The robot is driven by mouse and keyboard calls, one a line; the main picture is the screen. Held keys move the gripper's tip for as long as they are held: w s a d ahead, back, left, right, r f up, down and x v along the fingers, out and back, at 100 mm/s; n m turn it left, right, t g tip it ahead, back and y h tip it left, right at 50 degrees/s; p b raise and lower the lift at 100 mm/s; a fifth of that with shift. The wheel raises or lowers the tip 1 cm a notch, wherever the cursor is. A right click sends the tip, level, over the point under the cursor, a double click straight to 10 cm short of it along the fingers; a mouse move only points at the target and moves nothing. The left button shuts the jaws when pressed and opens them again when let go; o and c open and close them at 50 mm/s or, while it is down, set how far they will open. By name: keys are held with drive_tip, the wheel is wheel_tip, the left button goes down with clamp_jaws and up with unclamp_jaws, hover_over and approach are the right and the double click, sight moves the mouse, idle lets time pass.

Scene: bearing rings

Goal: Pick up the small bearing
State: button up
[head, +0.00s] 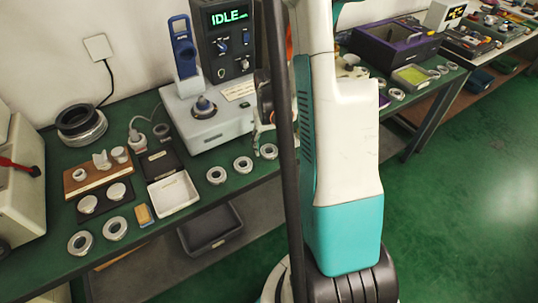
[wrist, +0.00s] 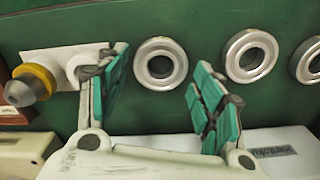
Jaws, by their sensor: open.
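Several pale metal bearing rings lie flat on the green bench top; I cannot tell which one is the small bearing. In the wrist view one ring (wrist: 143,79) lies just beyond and between the fingertips of my gripper (wrist: 155,75), which is open with teal pads and holds nothing. A second ring (wrist: 233,69) lies to its right, and a third ring (wrist: 304,68) is cut by the right edge. In the head view a row of rings (head: 217,182) lies in front of the white machine; my gripper (head: 262,125) is partly hidden behind a dark pole.
The white machine (head: 213,128) with an IDLE display (head: 228,17) stands behind the row. A white tray (head: 173,208), a wooden block (head: 78,190) and more rings (head: 80,251) are to the left. A purple box (head: 395,50) is at the back right. My arm blocks the middle bench.

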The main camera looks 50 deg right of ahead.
drive_tip(key=shift+f, duration=0.65)
drive_tip(key=shift+r, duration=0.1)
drive_tip(key=shift+c, duration=0.6)
drive_tip(key=c, duration=0.9)
